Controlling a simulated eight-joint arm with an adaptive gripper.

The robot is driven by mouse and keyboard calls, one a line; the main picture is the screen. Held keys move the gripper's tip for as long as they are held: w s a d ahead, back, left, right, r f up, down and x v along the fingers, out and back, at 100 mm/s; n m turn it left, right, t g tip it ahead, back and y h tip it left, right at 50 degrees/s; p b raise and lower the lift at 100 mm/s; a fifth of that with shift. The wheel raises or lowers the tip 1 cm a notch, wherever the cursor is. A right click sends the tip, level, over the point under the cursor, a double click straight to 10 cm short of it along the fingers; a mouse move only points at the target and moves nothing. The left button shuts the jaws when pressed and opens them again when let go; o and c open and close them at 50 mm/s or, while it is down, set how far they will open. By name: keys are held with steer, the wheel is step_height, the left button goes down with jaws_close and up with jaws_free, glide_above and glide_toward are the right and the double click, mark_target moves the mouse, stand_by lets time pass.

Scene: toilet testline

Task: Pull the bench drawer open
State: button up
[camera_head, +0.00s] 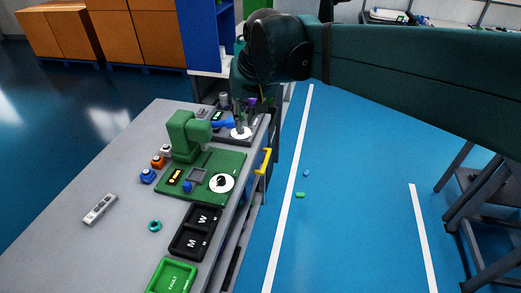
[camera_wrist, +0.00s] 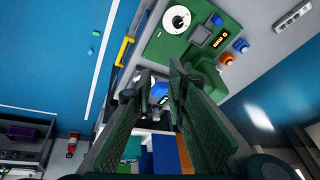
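The bench (camera_head: 80,235) has a grey top and stands at the left in the head view. A yellow handle (camera_head: 264,161) sticks out from its right side, on what looks like the drawer front; it also shows in the wrist view (camera_wrist: 124,50), left of the fingers. The drawer face is mostly hidden, so I cannot tell how far it is pulled out. My gripper (camera_wrist: 158,82) has its two green fingers apart over the bench's far end. Nothing is clearly held; a blue part shows between the fingers, apparently below them. The gripper is away from the handle.
A green fixture (camera_head: 186,135) stands on the bench beside black trays (camera_head: 195,232) and a green tray (camera_head: 172,277).

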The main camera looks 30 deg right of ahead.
steer(key=w+d+m+g+p, duration=0.1)
steer(key=w+d+m+g, duration=0.15)
steer(key=w+d, duration=0.8)
steer(key=m+y+p, duration=0.1)
steer(key=m+y, duration=0.1)
steer(key=m, duration=0.1)
glide_above(267, 158)
steer(key=s+d, duration=0.1)
step_height(267, 158, down, 34)
steer(key=shift+s+d+f+g, duration=0.1)
steer(key=shift+s+f+g, duration=0.15)
steer(key=shift+f, duration=0.4)
steer(key=shift+b+x, duration=0.75)
steer(key=shift+x, duration=3.15)
steer(key=shift+d, duration=0.15)
steer(key=shift+c, duration=0.6)
jaws_close()
